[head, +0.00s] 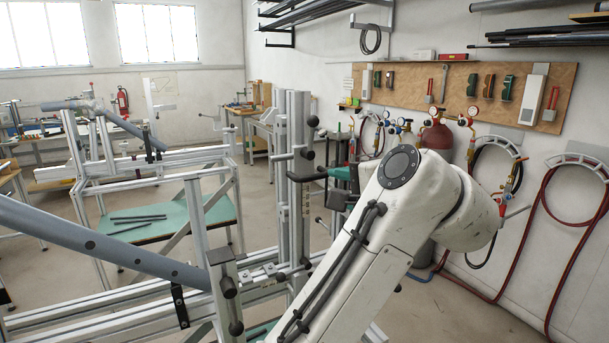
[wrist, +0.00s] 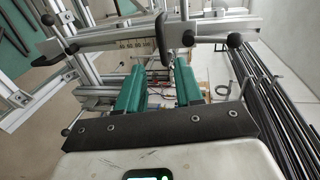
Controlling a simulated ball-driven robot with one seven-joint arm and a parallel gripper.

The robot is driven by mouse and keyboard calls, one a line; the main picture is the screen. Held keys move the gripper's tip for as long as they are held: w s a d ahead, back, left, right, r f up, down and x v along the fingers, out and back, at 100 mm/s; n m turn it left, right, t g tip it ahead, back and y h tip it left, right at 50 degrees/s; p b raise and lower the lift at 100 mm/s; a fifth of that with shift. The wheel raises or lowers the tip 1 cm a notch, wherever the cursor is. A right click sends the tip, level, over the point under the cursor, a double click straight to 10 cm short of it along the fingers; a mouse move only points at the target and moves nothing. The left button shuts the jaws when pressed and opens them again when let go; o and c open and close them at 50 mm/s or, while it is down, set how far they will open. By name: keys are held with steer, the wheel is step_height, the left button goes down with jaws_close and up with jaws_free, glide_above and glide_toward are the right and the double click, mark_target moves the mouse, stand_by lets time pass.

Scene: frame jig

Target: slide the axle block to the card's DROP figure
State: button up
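The axle block (head: 299,166) appears to be the fitting on the upright aluminium post, with a black handle (head: 306,176) reaching towards my gripper. In the wrist view a dark rounded handle (wrist: 161,34) stands just beyond the gap between my fingertips. Behind it runs a rail with scale marks (wrist: 131,45). My gripper (wrist: 160,65) has two green fingers spread apart with nothing between them. In the head view my gripper (head: 338,174) is partly hidden by my arm, close to the right of the post. I cannot make out a card or its DROP figure.
A long grey tube (head: 110,245) crosses the frame jig at left. A green shelf (head: 165,222) holds dark bars. Dark rods (wrist: 280,110) lie at the right of the wrist view. Open floor lies beyond the post.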

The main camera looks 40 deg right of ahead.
mark_target(314, 179)
steer(key=p+x, duration=0.2)
steer(key=x, duration=0.8)
steer(key=shift+w+d+r, duration=0.1)
steer(key=shift+w, duration=0.3)
jaws_close()
